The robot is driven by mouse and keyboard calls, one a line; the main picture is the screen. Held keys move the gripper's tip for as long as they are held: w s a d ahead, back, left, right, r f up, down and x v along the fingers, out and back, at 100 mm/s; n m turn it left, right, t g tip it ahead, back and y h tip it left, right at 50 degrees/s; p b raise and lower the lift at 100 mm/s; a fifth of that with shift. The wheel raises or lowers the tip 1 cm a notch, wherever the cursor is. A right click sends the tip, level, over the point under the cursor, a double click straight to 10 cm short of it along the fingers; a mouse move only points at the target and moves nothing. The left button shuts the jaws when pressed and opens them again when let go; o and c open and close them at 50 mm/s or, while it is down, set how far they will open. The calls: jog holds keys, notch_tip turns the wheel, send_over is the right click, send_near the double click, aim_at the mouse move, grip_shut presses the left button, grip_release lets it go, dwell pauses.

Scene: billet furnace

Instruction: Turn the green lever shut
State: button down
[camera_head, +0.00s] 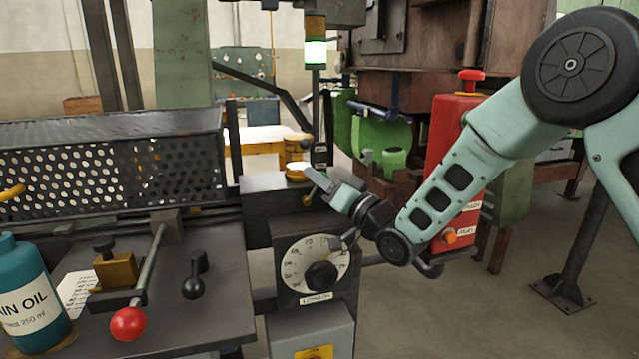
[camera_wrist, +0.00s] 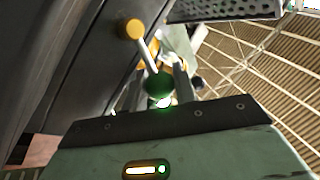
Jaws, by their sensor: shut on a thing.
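The green lever shows in the wrist view as a dark green ball knob (camera_wrist: 157,85) on a pale metal rod, which runs up to an orange hub (camera_wrist: 131,29). My gripper (camera_wrist: 162,78) is shut on the knob, with its grey fingers on either side of it. In the head view my gripper (camera_head: 316,177) reaches left to the machine's edge, beside a yellow-orange round hub (camera_head: 296,174) above the dial. The knob is hidden there behind my gripper, and the lever's exact angle cannot be told.
Just below my gripper is a round dial with a black knob (camera_head: 321,275). A red box (camera_head: 446,140) stands behind my forearm. A red-knobbed lever (camera_head: 128,323), a small black lever (camera_head: 195,280) and a teal oil bottle (camera_head: 20,295) are at the left. Open floor lies at lower right.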

jog(key=c, duration=1.4)
grip_release()
jog(key=shift+d, duration=0.1)
jog(key=b+v, duration=0.3)
jog(key=v, duration=1.4)
jog(key=shift+s+d+f+b, duration=0.1)
jog(key=shift+b, duration=0.25)
jog(key=o, duration=0.3)
jog(key=shift+d+p, duration=0.1)
jog(key=shift+p, duration=0.55)
